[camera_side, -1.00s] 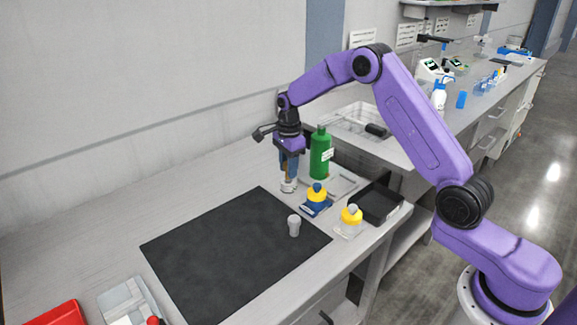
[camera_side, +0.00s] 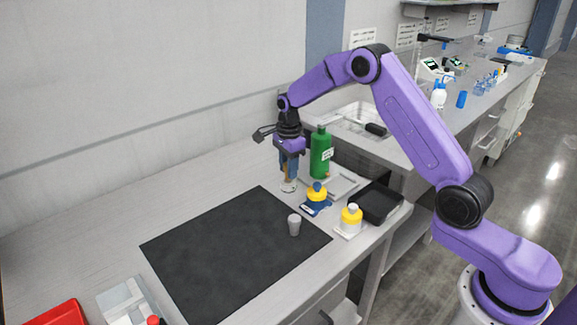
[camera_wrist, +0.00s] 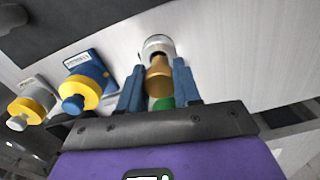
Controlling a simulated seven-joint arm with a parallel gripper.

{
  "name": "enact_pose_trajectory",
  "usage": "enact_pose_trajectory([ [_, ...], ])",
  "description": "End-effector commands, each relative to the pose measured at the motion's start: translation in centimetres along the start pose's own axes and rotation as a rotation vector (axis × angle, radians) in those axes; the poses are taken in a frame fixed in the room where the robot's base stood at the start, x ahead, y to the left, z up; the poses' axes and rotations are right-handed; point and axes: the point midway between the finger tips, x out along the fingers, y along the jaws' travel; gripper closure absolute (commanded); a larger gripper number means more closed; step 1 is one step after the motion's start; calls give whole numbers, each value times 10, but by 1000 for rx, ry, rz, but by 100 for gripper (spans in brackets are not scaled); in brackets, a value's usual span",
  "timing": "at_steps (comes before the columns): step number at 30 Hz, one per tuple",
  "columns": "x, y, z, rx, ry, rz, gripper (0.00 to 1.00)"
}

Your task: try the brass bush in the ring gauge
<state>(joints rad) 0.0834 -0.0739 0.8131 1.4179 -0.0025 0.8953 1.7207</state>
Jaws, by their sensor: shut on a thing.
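The brass bush (camera_wrist: 159,80) is between the blue fingers of my gripper (camera_wrist: 159,90) in the wrist view. My gripper also shows in the side view (camera_side: 289,172), pointing down beyond the black mat. It is shut on the bush. A silver, ring-like piece, seemingly the ring gauge (camera_wrist: 158,45), is just past the bush's far end; it also shows under my gripper in the side view (camera_side: 289,187). The bush's end lines up with it and overlaps it in view. I cannot tell whether the bush sits inside it.
A grey cup-like piece (camera_side: 294,225) stands on the black mat (camera_side: 225,255). A green bottle (camera_side: 321,152), a yellow-and-blue bottle (camera_side: 317,194), a yellow-topped bottle (camera_side: 351,218) and a black tray (camera_side: 380,203) are right of my gripper. A red bin (camera_side: 62,313) is front left.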

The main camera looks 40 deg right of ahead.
Motion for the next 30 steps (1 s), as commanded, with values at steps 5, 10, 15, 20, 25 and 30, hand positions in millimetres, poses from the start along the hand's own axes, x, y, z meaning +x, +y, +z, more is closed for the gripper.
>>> enact_pose_trajectory([
  [5,2,0,0,0,0,0,98],
  [10,4,0,0,0,0,-1,98],
  [15,7,0,0,0,0,-1,98],
  [20,9,0,0,0,0,-1,98],
  [25,11,0,0,0,0,0,98],
  [30,13,0,0,0,0,0,98],
])
